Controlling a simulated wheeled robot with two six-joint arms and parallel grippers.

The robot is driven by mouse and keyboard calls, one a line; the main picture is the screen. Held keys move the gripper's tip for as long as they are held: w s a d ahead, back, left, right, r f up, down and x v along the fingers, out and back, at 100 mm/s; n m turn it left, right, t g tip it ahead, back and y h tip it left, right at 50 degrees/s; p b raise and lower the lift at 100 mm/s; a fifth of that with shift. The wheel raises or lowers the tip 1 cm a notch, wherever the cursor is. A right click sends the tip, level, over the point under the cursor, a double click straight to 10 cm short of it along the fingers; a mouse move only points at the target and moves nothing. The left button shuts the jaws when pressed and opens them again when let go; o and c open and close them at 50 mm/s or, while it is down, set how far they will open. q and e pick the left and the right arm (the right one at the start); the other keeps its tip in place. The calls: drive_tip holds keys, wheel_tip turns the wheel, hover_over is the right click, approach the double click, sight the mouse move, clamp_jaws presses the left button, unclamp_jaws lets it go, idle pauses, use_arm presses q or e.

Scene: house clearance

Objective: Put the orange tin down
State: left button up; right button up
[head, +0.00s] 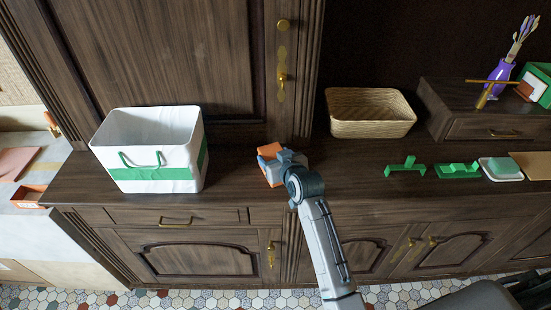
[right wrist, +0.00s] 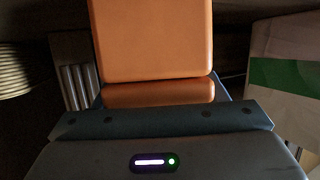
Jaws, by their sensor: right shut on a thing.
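The orange tin (head: 270,151) is in my right gripper (head: 273,167), over the dark wooden counter between the white bin and the wicker basket. In the right wrist view the tin (right wrist: 152,40) fills the upper middle, with its orange side facing the camera. The right gripper is shut on it. The gripper hides the tin's lower part in the head view, and I cannot tell whether the tin touches the counter (head: 240,190). My left gripper is not in view.
A white bin with a green band (head: 150,157) stands left of the gripper. A wicker basket (head: 370,113) is behind it to the right. Green brackets (head: 406,168) and a white dish (head: 502,168) lie further right. Bare counter lies around the gripper.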

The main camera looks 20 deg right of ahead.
drive_tip(key=shift+w+d, duration=0.1)
drive_tip(key=shift+w, duration=0.1)
drive_tip(key=o, duration=1)
drive_tip(key=shift+s, duration=0.2)
drive_tip(key=shift+o, duration=0.5)
drive_tip(key=shift+s+r, duration=0.1)
drive_tip(key=shift+r, duration=0.05)
use_arm(q)
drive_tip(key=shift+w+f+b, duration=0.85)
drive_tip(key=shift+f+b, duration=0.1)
drive_tip(key=shift+b, duration=0.05)
use_arm(e)
drive_tip(key=v, duration=1.1)
drive_tip(key=shift+s+r, duration=0.15)
drive_tip(key=shift+s, duration=0.2)
drive_tip(key=shift+d, duration=0.1)
